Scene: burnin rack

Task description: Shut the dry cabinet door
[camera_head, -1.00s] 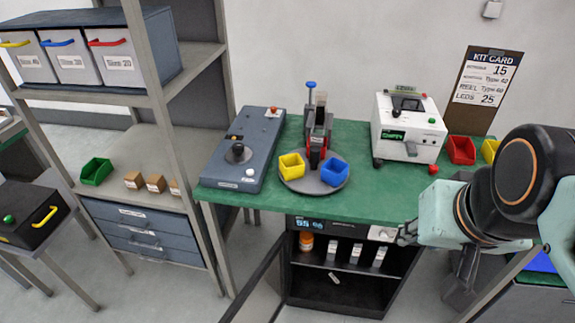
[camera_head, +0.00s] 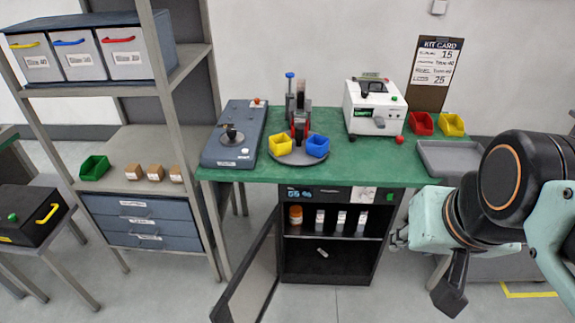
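The dry cabinet (camera_head: 330,270) stands under the green bench, black, with its front open to view. Its door (camera_head: 250,275) is swung wide open to the left, a dark-framed panel reaching toward me. Inside are an orange bottle (camera_head: 296,214) and several pale-labelled items on the upper shelf, and one small item lying on the lower floor. My gripper (camera_head: 397,238) is at the right of the cabinet opening, apart from the door. It is small and partly hidden by my wrist, so its opening is unclear.
The green bench top (camera_head: 365,165) above holds a grey-blue device (camera_head: 235,135), a turntable with yellow and blue bins, a white machine (camera_head: 375,108) and a grey tray (camera_head: 450,158). A shelf rack (camera_head: 190,150) stands left. Floor before the cabinet is clear.

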